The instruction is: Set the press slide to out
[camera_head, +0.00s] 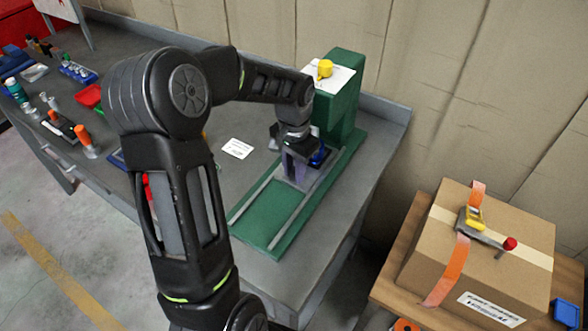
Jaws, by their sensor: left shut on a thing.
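A green press (341,105) stands at the right end of the grey workbench, with a yellow knob (325,68) and a white sheet on its top. Its green base (268,224) reaches toward the front with two pale rails. The grey press slide (296,176) sits on the rails near the press body, mostly hidden under my gripper. My left gripper (308,157) points down at the slide, shut on a blue part (319,155) there. The fingertips are partly hidden. My right gripper is not in view.
A white label (237,148) lies on the workbench (333,235) left of the press. Small bottles and a red tray (88,96) are at the left. A cardboard box (484,247) with orange straps stands on a wooden table at the right. The front of the rails is clear.

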